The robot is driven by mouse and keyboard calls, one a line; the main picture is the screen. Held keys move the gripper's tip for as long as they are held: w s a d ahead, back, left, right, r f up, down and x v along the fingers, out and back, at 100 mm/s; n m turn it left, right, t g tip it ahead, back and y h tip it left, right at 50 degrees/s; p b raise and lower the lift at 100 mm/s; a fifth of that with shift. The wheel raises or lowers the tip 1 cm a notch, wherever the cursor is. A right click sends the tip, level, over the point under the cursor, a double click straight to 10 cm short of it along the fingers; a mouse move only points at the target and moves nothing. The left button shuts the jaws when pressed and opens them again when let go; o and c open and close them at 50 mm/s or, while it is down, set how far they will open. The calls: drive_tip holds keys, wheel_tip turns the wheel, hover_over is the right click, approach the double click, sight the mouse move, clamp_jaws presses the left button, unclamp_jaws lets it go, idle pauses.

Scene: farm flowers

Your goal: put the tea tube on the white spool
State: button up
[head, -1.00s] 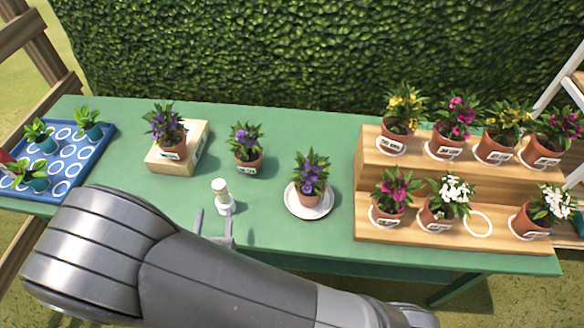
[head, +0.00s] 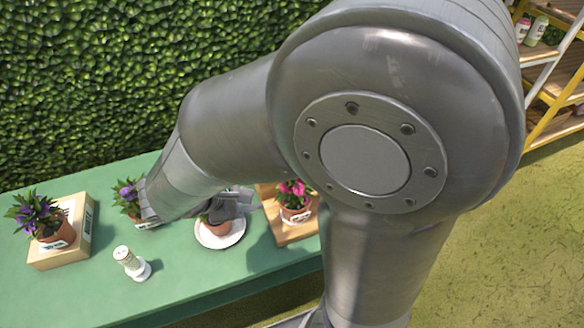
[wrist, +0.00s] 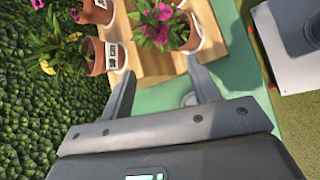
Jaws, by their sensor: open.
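The tea tube (head: 123,256) is a small cream cylinder with a pale cap, toward the front of the green table in the head view. It appears to stand on the white spool (head: 141,271), whose round white flange shows at its foot. The exact contact is too small to make out. My gripper (wrist: 162,88) is open and empty in the wrist view, with its two fingers apart and pointing at the wooden display step. It is well to the right of the tube. My arm hides most of the gripper in the head view. Neither tube nor spool shows in the wrist view.
A potted plant stands on a white saucer (head: 236,237) under my arm. A purple-flowered pot (head: 52,232) sits on a wooden block (head: 80,240) at left. The wooden step (wrist: 150,60) holds several pots. The green table (head: 75,295) is clear around the tube.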

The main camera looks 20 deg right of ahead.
drive_tip(key=s+d+r+m+y, duration=0.3)
drive_tip(key=s+r+m+y, duration=0.1)
drive_tip(key=r+m, duration=0.2)
drive_tip(key=s+d+r+m+t+y, duration=0.1)
drive_tip(key=s+d+r+m+y, duration=0.2)
drive_tip(key=m, duration=0.5)
drive_tip(key=shift+s+d+r+y, duration=0.4)
drive_tip(key=shift+d+r+y, duration=0.5)
drive_tip(key=shift+r, duration=0.5)
drive_tip(key=shift+a, duration=0.15)
